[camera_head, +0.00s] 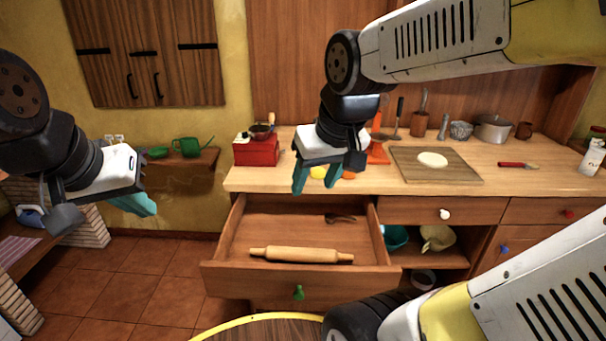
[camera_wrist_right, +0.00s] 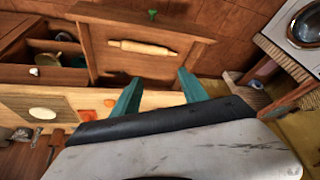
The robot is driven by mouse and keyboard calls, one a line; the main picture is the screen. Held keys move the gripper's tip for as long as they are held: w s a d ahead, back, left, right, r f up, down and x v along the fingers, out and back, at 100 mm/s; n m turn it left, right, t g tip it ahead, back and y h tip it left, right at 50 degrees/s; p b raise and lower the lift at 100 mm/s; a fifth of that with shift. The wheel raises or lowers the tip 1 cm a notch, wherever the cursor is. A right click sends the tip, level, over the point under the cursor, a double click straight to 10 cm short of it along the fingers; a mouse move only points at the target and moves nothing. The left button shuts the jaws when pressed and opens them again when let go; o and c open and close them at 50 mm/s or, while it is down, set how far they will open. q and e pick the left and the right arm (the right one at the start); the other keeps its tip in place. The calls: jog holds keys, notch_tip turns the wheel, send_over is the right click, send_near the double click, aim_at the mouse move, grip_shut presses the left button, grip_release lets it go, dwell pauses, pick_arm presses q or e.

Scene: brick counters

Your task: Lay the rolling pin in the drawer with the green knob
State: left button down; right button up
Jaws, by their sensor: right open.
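The drawer with the green knob (camera_head: 299,292) is pulled open below the counter, and its front wall (camera_head: 230,281) faces me. The wooden rolling pin (camera_head: 301,254) lies inside the drawer, near the front wall. In the right wrist view the rolling pin (camera_wrist_right: 140,47) also lies in the drawer, with the green knob (camera_wrist_right: 152,13) beyond it. My right gripper (camera_head: 314,182) is open and empty, above the back of the drawer at the counter edge, apart from the pin. My left gripper (camera_head: 142,203) is at the far left, away from the drawer; its finger gap does not show clearly.
A small dark object (camera_head: 341,218) lies at the drawer's back right. The counter holds a red box (camera_head: 256,151), a cutting board (camera_head: 436,164) with dough, and a pot (camera_head: 492,129). A closed drawer with a white knob (camera_head: 445,214) is to the right, above a shelf with bowls.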

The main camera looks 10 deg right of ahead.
jog(key=s, duration=0.1)
jog(key=s+r+m+t, duration=0.1)
jog(key=s+r+y, duration=0.1)
jog(key=shift+s+a, duration=0.2)
jog(key=shift+a, duration=0.15)
dwell(0.9)
